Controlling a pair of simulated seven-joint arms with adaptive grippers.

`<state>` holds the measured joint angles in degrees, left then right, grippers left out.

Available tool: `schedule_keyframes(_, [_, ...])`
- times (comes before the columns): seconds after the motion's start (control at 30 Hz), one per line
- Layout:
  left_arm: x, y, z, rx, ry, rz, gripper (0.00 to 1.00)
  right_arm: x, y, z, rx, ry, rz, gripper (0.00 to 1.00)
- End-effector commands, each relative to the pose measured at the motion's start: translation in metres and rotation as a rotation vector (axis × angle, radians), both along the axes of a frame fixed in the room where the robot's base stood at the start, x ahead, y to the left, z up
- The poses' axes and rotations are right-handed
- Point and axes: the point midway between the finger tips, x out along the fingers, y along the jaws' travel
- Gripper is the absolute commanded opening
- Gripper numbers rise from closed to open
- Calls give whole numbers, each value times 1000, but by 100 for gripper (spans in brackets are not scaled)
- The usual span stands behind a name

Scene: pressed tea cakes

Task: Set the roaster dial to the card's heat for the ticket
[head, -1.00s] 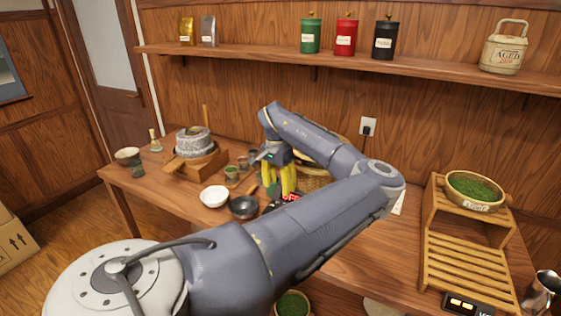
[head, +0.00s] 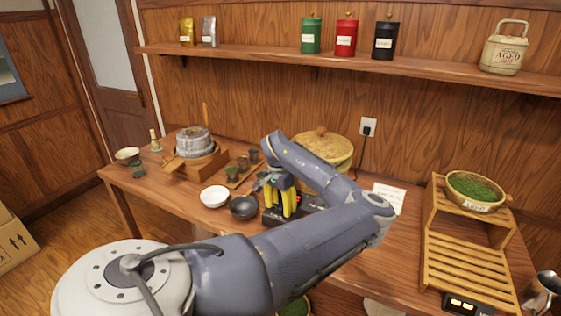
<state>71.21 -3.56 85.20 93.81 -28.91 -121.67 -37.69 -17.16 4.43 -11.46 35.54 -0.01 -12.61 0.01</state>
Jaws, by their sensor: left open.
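My left gripper (head: 287,203) has yellow fingers, is open and points down over a low black unit (head: 274,219) with a small red lit display. This unit looks like the roaster's control. Its dial is hidden behind my fingers and arm, so I cannot tell its setting or whether I touch it. A white card (head: 393,189) with print too small to read lies on the table to the right, partly behind my arm. I cannot make out a separate ticket. My right gripper is not in view.
A lidded woven basket (head: 333,147) stands behind my arm. A white bowl (head: 214,196) and a dark bowl (head: 243,207) sit left of the gripper. A stone mill (head: 193,142) is at the back left. A wooden rack (head: 455,252) stands right.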

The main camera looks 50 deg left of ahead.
Motion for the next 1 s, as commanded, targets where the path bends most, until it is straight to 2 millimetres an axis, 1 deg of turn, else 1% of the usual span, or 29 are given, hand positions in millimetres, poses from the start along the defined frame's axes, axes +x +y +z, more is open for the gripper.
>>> schedule_keyframes(0.1, [0, 0, 0, 0, 0, 0, 53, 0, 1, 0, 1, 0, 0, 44])
schedule_keyframes(0.57, [0, 0, 0, 0, 0, 0, 0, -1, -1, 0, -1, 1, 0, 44])
schedule_keyframes(0.83, [0, 0, 0, 0, -1, 15, 0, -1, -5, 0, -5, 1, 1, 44])
schedule_keyframes(1.0, [0, 0, 1, -2, -1, 80, 0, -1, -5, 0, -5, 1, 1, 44])
